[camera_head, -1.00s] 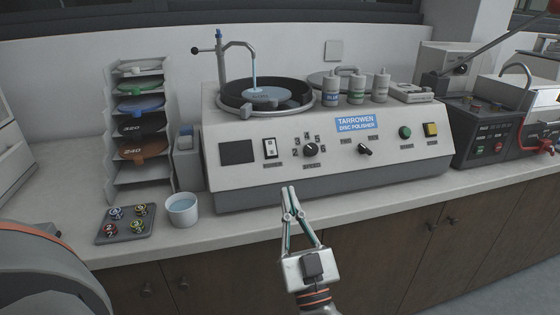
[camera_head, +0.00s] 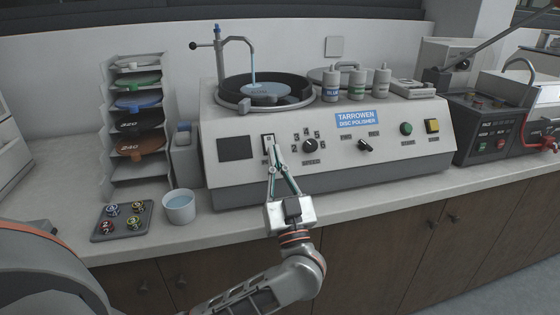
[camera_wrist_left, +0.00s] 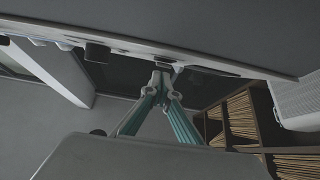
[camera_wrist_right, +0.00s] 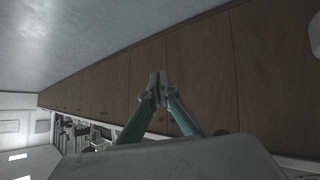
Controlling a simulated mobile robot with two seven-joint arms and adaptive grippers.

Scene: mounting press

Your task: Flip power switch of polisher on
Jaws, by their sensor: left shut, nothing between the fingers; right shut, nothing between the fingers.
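The disc polisher (camera_head: 330,178) stands on the counter with its sloped control panel facing me. Its power switch, a dark rocker on a white plate (camera_head: 265,138), is at the panel's left, between a dark square window and a speed knob (camera_head: 309,145). My left gripper (camera_head: 273,145) is shut and empty, its tips in front of the switch and covering its right and lower part. I cannot tell whether they touch it, or which way the rocker is set. The left wrist view shows the closed fingertips (camera_wrist_left: 163,70). My right gripper (camera_wrist_right: 158,80) is shut and empty, facing wooden cabinet doors.
A cup of water (camera_head: 179,207), a tray with small coloured samples (camera_head: 122,231) and a disc rack (camera_head: 140,188) stand left of the polisher. Bottles (camera_head: 357,84) stand on its top. Another machine (camera_head: 482,135) is at the right. The counter front is clear.

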